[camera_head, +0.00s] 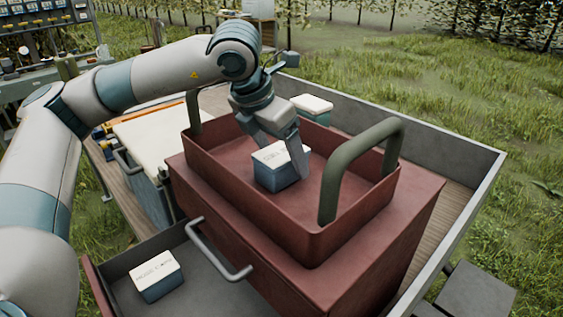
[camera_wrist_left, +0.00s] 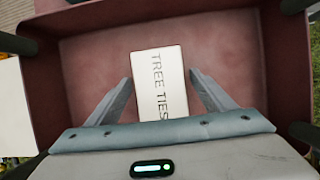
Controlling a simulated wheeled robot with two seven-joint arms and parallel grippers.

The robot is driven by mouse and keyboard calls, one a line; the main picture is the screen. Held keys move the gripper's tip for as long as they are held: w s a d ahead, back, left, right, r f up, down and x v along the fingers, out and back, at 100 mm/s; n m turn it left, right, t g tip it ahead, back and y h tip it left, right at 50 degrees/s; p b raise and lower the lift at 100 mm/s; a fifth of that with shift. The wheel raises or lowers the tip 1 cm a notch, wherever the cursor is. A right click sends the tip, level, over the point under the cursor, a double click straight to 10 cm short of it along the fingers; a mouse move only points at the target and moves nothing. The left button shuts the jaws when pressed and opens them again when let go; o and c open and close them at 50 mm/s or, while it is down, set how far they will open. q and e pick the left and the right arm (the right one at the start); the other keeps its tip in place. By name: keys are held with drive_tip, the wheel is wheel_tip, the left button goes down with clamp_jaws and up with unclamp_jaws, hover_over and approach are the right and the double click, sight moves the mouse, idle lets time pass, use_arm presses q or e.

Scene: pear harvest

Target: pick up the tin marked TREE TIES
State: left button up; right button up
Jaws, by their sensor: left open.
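The tin marked TREE TIES (camera_wrist_left: 157,84) stands in the red tray (camera_head: 315,240), with its white lid up and blue sides showing in the head view (camera_head: 279,169). My left gripper (camera_head: 285,178) reaches down into the tray with its fingers on either side of the tin. In the left wrist view the left gripper (camera_wrist_left: 160,85) is open, with the tin between its fingers and a small gap at each side. The label reads clearly there. My right gripper is in neither view.
The tray has tall green handles (camera_head: 334,195) and sits on a red chest (camera_head: 375,255). A similar white-lidded tin (camera_head: 156,274) lies in an open drawer (camera_head: 205,290) at front left. Another white-lidded tin (camera_head: 312,105) stands behind the tray. A grey-walled cart bed surrounds the chest.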

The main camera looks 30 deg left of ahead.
use_arm(q)
drive_tip(key=shift+f+b, duration=0.25)
drive_tip(key=shift+b, duration=0.35)
idle(0.9)
idle(0.3)
drive_tip(key=c, duration=1.3)
